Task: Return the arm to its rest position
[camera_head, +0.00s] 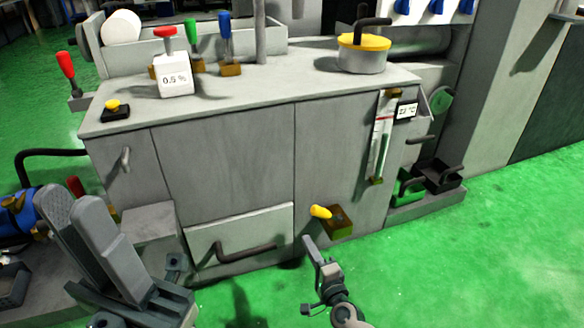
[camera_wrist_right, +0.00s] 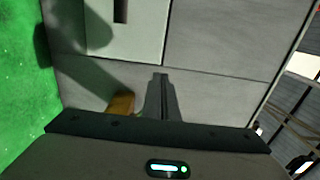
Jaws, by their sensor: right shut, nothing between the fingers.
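My right gripper (camera_head: 312,248) is low in front of the grinder's cabinet (camera_head: 230,150), left of and below the yellow-knobbed lever (camera_head: 320,212). Its fingers are together and empty; they also show in the wrist view (camera_wrist_right: 161,90), pointing at the grey cabinet front. My left gripper (camera_head: 72,198) is at the lower left of the head view, in front of the cabinet's left end. Its two grey fingers stand apart, with nothing seen between them.
The lever's brass base (camera_head: 338,220) also shows close beside the right fingers in the wrist view (camera_wrist_right: 121,103). A panel with a dark handle (camera_head: 240,252) is left of the right gripper. Blue equipment (camera_head: 20,215) stands at far left. Green floor (camera_head: 480,260) is clear at right.

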